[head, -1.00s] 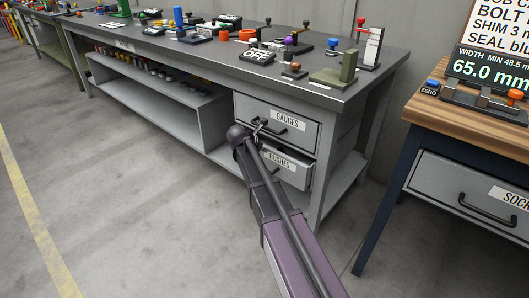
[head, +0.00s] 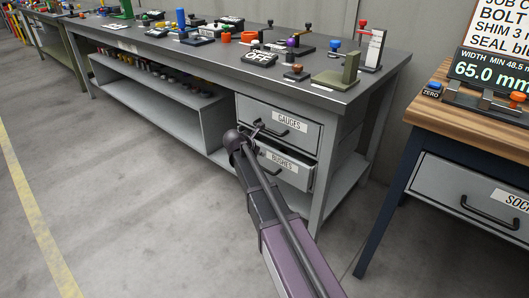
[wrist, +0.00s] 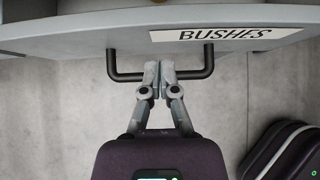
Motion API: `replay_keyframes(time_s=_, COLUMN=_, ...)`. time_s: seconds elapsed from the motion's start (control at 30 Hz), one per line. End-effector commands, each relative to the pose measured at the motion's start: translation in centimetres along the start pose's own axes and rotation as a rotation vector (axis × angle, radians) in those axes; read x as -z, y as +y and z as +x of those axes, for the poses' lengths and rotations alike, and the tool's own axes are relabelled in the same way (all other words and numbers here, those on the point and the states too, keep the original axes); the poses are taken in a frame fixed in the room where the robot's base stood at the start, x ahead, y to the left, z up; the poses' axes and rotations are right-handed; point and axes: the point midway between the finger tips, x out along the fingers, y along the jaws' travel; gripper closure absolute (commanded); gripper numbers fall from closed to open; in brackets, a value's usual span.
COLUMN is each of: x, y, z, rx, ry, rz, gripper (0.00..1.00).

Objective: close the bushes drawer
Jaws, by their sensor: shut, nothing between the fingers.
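The bushes drawer (head: 305,178) is the lower grey drawer under the gauges drawer in the bench. Its front stands a little proud of the bench frame, so it looks slightly open. The gripper is not clear in the head view.
The gauges drawer (head: 278,122) above looks shut. The grey bench (head: 210,50) carries gauges and small tools on top. A wood-topped table (head: 470,95) with a drawer stands at the right. The floor (head: 130,220) in front is clear.

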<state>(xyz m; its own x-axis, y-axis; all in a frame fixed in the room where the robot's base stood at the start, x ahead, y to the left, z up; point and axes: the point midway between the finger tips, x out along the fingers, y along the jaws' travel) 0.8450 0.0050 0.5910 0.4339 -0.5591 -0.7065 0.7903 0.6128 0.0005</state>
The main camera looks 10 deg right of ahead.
Motion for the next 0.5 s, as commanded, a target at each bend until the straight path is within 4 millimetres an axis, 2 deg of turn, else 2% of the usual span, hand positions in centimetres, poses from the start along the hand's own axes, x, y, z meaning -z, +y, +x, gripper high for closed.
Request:
replay_keyframes(time_s=0.07, x=0.8, y=0.1, z=-0.9, rx=0.000, ry=0.000, rz=-0.001, gripper=1.00)
replay_keyframes(time_s=0.5, x=0.4, y=0.0, z=-6.4, rx=0.001, ry=0.001, rz=0.000, gripper=1.00)
